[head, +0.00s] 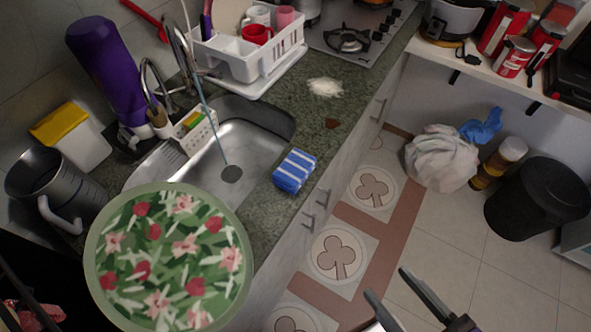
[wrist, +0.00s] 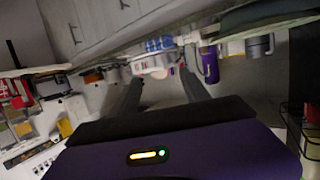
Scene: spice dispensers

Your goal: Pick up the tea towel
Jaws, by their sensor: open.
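The tea towel (head: 294,171) is a small folded blue cloth with white stripes. In the head view it lies on the green stone counter, between the sink and the counter's front edge. My gripper (head: 387,281) shows at the lower right of the head view, over the floor, well apart from the towel. Its two fingers are spread with nothing between them. The wrist view also shows the open gripper (wrist: 160,76). A small blue and white patch beyond its fingertips there may be the towel, but it is blurred.
The sink (head: 235,160) with a thin tap stream is left of the towel. A round floral tray (head: 170,255) is at the near left. A white dish rack (head: 235,55) and white powder (head: 325,87) are farther back. A bag (head: 440,160) and black bin (head: 540,198) stand on the floor.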

